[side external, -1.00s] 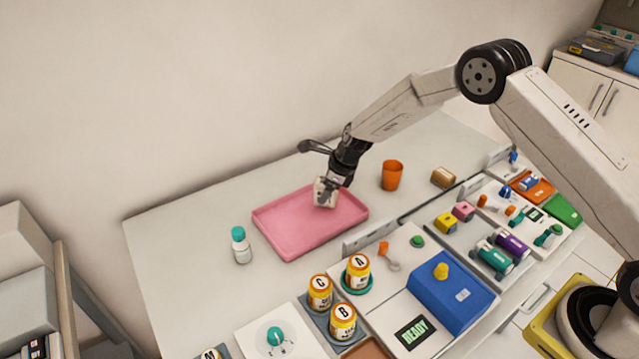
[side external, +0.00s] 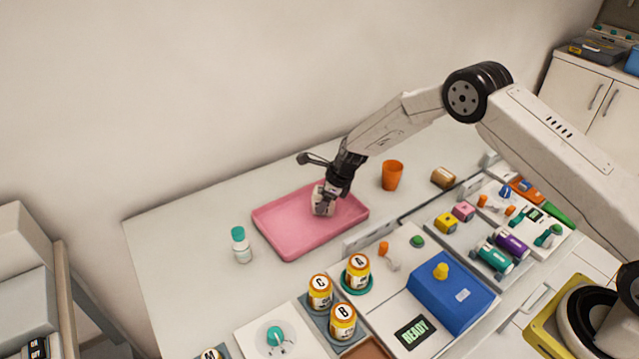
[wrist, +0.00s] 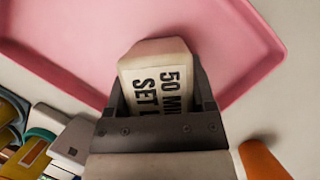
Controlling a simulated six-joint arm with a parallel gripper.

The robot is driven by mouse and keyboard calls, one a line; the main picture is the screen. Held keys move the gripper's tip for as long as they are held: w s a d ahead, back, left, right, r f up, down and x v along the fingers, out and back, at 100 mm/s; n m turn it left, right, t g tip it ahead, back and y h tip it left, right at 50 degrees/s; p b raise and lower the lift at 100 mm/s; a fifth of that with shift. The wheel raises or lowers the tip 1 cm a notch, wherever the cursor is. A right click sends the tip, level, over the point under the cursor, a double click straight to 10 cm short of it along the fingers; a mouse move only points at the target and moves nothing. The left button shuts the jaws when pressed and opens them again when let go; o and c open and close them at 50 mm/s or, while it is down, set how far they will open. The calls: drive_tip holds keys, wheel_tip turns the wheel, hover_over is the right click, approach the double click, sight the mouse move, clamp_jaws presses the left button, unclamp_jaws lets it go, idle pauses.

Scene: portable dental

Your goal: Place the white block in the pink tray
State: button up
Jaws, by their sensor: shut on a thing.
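The pink tray (side external: 285,230) lies on the white table at the back centre, and it fills the far part of the wrist view (wrist: 65,35). My gripper (side external: 325,197) is over the tray's right half, pointing down. It is shut on the white block (wrist: 155,75), which carries dark print reading "50 MI" and "SET". The block also shows low between the fingers in the side view (side external: 322,208). I cannot tell whether its underside touches the tray floor.
An orange cup (side external: 392,176) stands right of the tray and a teal-capped bottle (side external: 241,245) stands to its left. Lettered jars (side external: 343,322), a blue box (side external: 450,292) and several coloured parts fill the front and right. The tray's left half is empty.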

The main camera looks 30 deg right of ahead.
drive_tip(key=o, duration=1.3)
drive_tip(key=shift+f, duration=0.15)
drive_tip(key=shift+c, duration=0.2)
drive_tip(key=v, duration=1.2)
